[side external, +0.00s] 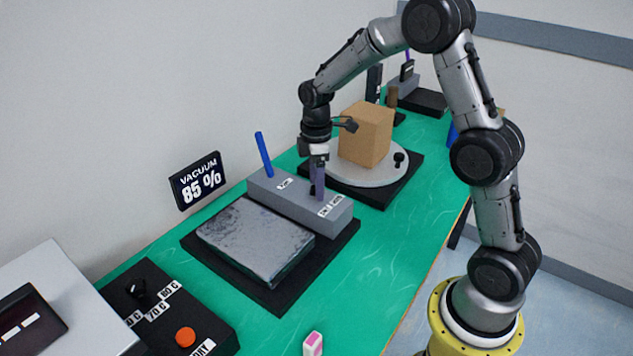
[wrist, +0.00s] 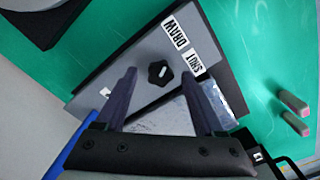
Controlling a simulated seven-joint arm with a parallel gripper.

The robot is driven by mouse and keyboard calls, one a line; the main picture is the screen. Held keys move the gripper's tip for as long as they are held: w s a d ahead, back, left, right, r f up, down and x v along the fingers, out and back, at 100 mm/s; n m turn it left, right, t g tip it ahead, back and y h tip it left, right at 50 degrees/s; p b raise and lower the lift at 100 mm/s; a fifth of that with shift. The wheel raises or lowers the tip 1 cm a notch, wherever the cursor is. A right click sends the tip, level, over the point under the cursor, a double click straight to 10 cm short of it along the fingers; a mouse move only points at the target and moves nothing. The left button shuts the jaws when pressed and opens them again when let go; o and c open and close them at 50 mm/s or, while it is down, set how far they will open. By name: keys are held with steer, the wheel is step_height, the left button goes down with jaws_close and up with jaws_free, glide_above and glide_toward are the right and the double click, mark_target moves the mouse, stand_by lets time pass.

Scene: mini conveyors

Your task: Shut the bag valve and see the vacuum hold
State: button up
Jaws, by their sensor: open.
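The bag valve is a small black lobed knob (wrist: 159,73) on a grey block (side external: 290,194). White labels DRAW (wrist: 174,31) and SHUT (wrist: 193,61) lie beside it; I cannot tell which one it points to. My gripper (side external: 317,190) is low over the block's right part, pointing down. In the wrist view my gripper (wrist: 159,78) is open, its fingers on either side of the knob; contact cannot be told. The silvery bag (side external: 255,238) lies flat in front of the block. The vacuum display (side external: 197,181) reads 85 %.
A blue lever (side external: 263,153) stands up at the block's left end. Behind my gripper, a cardboard box (side external: 366,134) sits on a round plate (side external: 375,176). A pink-and-white piece (side external: 313,343) lies near the front.

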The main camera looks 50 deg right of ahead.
steer(key=shift+f, duration=0.15)
jaws_close()
stand_by(0.5)
steer(key=m, duration=0.5)
steer(key=shift+m, duration=0.4)
steer(key=m, duration=0.5)
steer(key=shift+m, duration=0.7)
jaws_free()
